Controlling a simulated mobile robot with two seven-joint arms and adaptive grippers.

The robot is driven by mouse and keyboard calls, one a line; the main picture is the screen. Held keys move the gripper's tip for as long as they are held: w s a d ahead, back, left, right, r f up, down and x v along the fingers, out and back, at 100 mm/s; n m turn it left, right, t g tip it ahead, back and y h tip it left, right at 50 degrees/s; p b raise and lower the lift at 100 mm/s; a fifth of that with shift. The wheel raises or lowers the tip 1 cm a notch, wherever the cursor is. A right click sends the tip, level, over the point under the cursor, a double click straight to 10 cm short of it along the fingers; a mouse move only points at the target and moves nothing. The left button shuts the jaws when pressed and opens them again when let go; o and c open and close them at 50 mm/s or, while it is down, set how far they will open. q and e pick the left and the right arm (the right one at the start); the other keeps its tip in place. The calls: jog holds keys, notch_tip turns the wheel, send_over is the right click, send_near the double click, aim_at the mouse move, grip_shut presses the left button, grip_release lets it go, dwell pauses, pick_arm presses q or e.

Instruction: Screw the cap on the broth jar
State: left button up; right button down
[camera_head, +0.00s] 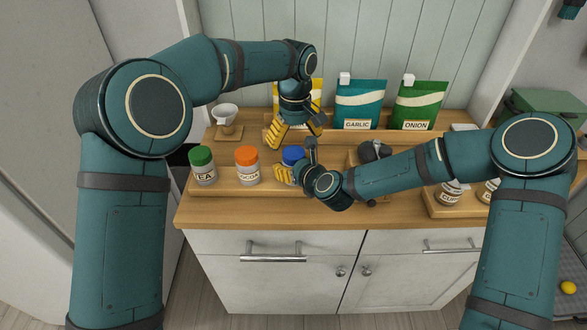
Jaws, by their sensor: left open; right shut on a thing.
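A blue cap (292,155) shows at the right end of the row of jars, on top of a jar that is mostly hidden behind my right gripper. Its label cannot be read, so I cannot tell for sure that it is the broth jar. My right gripper (298,167) is shut around this jar at the cap's lower edge, coming from the front right. My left gripper (296,133) is open just above and behind the blue cap, its yellow fingers pointing down. Whether the cap is tight on the jar cannot be seen.
A green-capped jar (203,166) and an orange-capped jar (247,167) stand left on the wooden board. Behind are a white cup (226,114), a garlic bag (360,103) and an onion bag (419,104). A dark object (375,151) and small labelled jars (451,194) are to the right.

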aim_at(293, 152)
pick_arm(q)
jog(key=shift+w+a+r+m, duration=0.15)
jog(key=shift+r+m, duration=0.15)
jog(key=shift+r, duration=1.1)
jog(key=shift+f, duration=0.1)
jog(key=shift+f, duration=3.95)
jog(key=c, duration=1.3)
jog(key=o, duration=1.3)
jog(key=shift+r, duration=0.15)
jog(key=shift+r, duration=2.15)
